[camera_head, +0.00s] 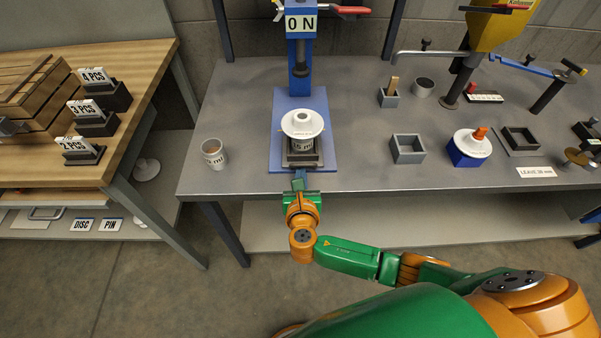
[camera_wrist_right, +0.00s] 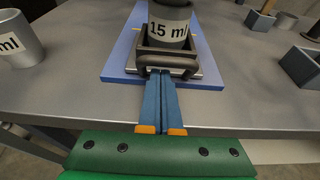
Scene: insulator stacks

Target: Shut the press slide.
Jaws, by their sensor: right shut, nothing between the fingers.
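The blue press (camera_head: 300,75) stands on the grey bench, with a blue base plate (camera_head: 325,110) and a sign "0 N" on its head. Its dark slide (camera_head: 318,163) sits at the front of the plate and carries a grey "15 ml" cup (camera_head: 301,144) with a white disc (camera_head: 302,123) on top. The slide (camera_wrist_right: 206,64) and cup (camera_wrist_right: 170,27) also show in the right wrist view. My right gripper (camera_head: 298,177) is shut and empty, with its blue fingertips (camera_wrist_right: 159,78) at the slide's front handle. I cannot tell whether they touch it. My left gripper is not in view.
Another cup (camera_head: 213,153) stands left of the press. Grey boxes (camera_head: 407,148), a blue block with a white disc (camera_head: 470,148) and a yellow machine (camera_head: 497,30) are to the right. A wooden table (camera_head: 130,70) with numbered card holders is at the left.

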